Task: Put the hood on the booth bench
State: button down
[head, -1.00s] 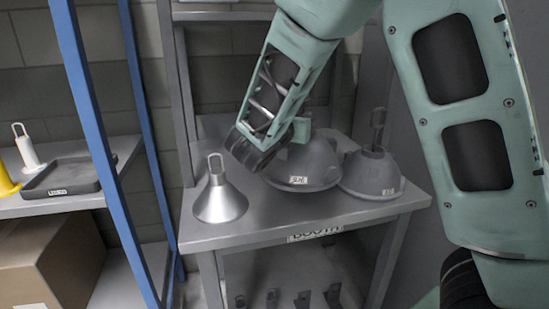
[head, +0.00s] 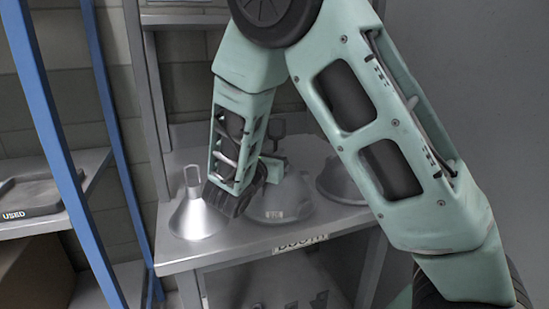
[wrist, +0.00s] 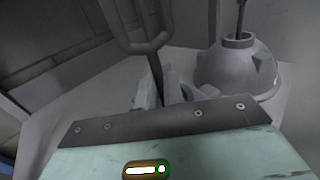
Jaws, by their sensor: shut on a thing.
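A grey domed hood (head: 282,205) with a small white label is at the middle of the booth bench (head: 215,252), a grey metal bench marked BOOTH. My gripper (head: 272,163) is shut on the stem of its upright loop handle (head: 277,128). In the wrist view the loop (wrist: 140,30) rises beyond my fingers (wrist: 158,88), and the dome beneath is hidden by my gripper. I cannot tell whether the hood's rim touches the bench top or hangs just above it.
A silver cone hood (head: 195,218) with a loop handle stands close on the left. Another grey domed hood (head: 338,183) stands on the right, partly behind my arm; the wrist view shows it (wrist: 238,70). A blue post (head: 50,120) and a tray marked USED (head: 30,195) are farther left.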

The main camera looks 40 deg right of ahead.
jog(key=shift+f, duration=0.25)
jog(key=c, duration=1.5)
grip_release()
